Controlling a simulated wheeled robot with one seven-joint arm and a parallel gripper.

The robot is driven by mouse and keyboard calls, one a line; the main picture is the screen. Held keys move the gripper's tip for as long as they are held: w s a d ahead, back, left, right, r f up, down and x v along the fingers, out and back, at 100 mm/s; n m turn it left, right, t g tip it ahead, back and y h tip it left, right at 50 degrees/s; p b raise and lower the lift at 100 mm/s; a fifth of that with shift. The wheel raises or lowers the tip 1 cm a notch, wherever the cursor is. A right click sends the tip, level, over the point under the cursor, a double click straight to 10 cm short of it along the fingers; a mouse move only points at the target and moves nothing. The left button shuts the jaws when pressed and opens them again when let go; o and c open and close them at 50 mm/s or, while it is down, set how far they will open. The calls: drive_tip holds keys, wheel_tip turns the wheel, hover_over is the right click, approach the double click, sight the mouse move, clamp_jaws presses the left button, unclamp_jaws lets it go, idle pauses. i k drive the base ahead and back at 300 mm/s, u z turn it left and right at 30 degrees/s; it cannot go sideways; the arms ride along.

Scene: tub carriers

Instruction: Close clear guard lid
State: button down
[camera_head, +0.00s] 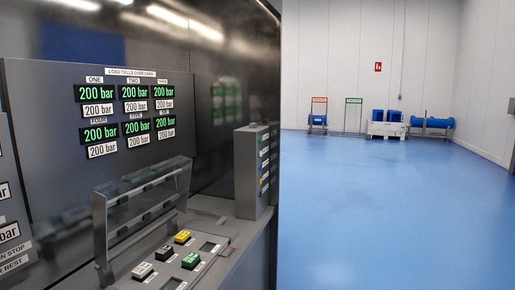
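The clear guard lid (145,205) is a see-through panel on the grey control console at the lower left. It stands raised and tilted at the back of a small button panel (172,262). Under and in front of it are exposed buttons: a yellow one (182,237), a green one (191,261), a black one (164,253) and a white one (142,271). My gripper is not in view.
A display board (125,115) with green "200 bar" readouts stands behind the lid. A grey box (256,170) rises right of the buttons. Blue floor (390,210) is clear to the right. Blue equipment (385,122) stands by the far wall.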

sight(101, 204)
drive_tip(key=z, duration=0.5)
drive_tip(key=i, duration=2.75)
drive_tip(key=u, duration=3.55)
